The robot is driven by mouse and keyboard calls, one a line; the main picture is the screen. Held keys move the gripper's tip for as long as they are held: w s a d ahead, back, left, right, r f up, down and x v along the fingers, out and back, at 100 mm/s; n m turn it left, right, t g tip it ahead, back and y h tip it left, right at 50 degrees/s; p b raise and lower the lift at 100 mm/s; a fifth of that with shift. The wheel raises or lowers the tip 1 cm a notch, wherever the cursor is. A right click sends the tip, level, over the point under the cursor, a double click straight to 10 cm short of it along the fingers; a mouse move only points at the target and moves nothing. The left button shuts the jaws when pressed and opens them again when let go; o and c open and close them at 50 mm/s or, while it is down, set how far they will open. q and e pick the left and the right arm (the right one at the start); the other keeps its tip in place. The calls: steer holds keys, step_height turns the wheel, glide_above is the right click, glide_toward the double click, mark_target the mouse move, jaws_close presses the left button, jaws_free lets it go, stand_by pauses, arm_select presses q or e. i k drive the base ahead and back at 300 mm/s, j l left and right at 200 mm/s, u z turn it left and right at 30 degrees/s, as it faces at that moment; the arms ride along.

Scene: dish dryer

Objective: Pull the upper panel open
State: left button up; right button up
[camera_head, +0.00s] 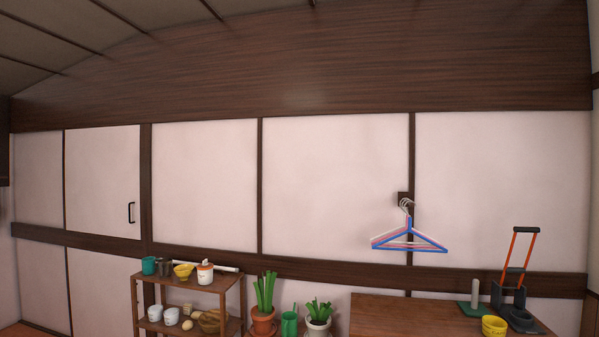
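A white upper wall panel (100,180) with a dark frame is at the left of the head view. A small black vertical handle (131,212) sits near its lower right edge. The panel looks flush with the wall, with no gap that I can see. It is the only panel in view with a handle. Neither of my grippers is in view.
A wooden shelf (190,284) with cups and bowls stands below, right of the panel. Potted plants (264,303) and a wooden table (420,313) are further right. Clothes hangers (408,240) hang on the wall. The wall around the handle is clear.

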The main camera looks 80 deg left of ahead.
mark_target(102, 167)
steer(key=i+j+u, duration=0.1)
steer(key=u, duration=0.35)
steer(key=i+j+u, duration=0.2)
steer(key=u, duration=0.2)
steer(key=i+j+u, duration=0.15)
steer(key=u, duration=0.3)
steer(key=i+j+u, duration=0.15)
steer(key=u, duration=0.3)
steer(key=i+u, duration=0.25)
steer(key=u, duration=0.15)
steer(key=i+l+u, duration=0.1)
steer(key=u, duration=0.35)
steer(key=i+l+u, duration=0.15)
steer(key=u, duration=0.3)
steer(key=i+j+u, duration=0.2)
steer(key=u, duration=0.25)
steer(key=i+u, duration=1.05)
steer(key=u, duration=0.2)
steer(key=i+j+z, duration=0.25)
steer(key=i+j, duration=0.15)
steer(key=i, duration=0.3)
steer(key=i+j+z, duration=0.25)
steer(key=i+j, duration=0.25)
steer(key=i, duration=0.2)
